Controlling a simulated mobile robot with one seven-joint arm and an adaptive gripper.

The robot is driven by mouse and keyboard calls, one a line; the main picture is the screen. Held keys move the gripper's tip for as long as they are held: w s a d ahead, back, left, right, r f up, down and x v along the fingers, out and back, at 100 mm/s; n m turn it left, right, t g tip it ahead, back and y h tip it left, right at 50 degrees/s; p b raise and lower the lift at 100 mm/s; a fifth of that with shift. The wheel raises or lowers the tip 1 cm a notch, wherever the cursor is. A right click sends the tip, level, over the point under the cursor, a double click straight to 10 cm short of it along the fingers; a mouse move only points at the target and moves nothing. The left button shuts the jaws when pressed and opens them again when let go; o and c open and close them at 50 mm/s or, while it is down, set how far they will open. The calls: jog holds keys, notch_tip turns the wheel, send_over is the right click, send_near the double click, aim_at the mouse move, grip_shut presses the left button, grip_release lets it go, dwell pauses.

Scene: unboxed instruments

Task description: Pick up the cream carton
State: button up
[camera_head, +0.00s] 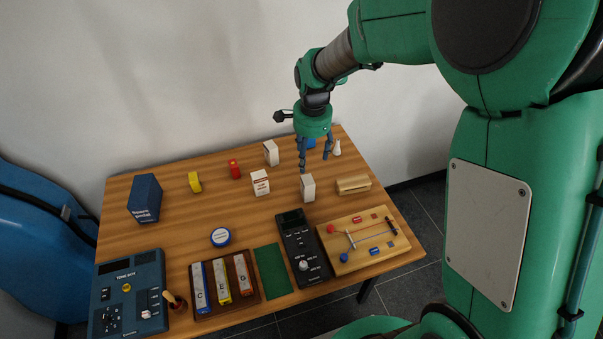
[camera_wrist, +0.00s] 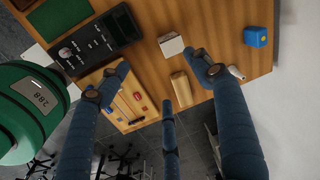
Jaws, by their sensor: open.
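Three pale cartons stand on the table in the head view, and I cannot tell for sure from colour which is the cream one. One plain off-white carton (camera_head: 307,188) stands just below my gripper and behind the black device; it also shows in the wrist view (camera_wrist: 170,44). Another pale carton (camera_head: 271,152) stands farther back, left of my gripper. A white carton with red print (camera_head: 260,182) stands between them, farther left. My gripper (camera_head: 314,162) is open and empty above the table's right part. Its blue fingers (camera_wrist: 160,85) are spread apart in the wrist view.
A wooden block (camera_head: 353,184), a bead board (camera_head: 362,240) and a black device (camera_head: 302,250) lie near the off-white carton. A white bottle (camera_head: 336,148) and blue object (camera_wrist: 255,37) are close by. Bare wood lies between.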

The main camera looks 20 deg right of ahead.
aim_at(307, 180)
jog(key=w+f+m, duration=0.1)
jog(key=f, duration=0.2)
jog(key=w+d+f+m, duration=0.1)
jog(key=w+f, duration=0.1)
jog(key=f, duration=0.1)
jog(key=w+f+m+g+p, duration=0.1)
jog(key=f+m, duration=0.1)
jog(key=f, duration=0.1)
jog(key=shift+w+d+f, duration=0.15)
jog(key=shift+w+f, duration=0.2)
jog(key=shift+f, duration=0.05)
jog(key=shift+f+b, duration=0.7)
jog(key=shift+f, duration=3.6)
jog(key=shift+f, duration=0.15)
jog(key=shift+d+f+b, duration=0.1)
jog(key=shift+f+b, duration=0.75)
jog(key=shift+f, duration=1.6)
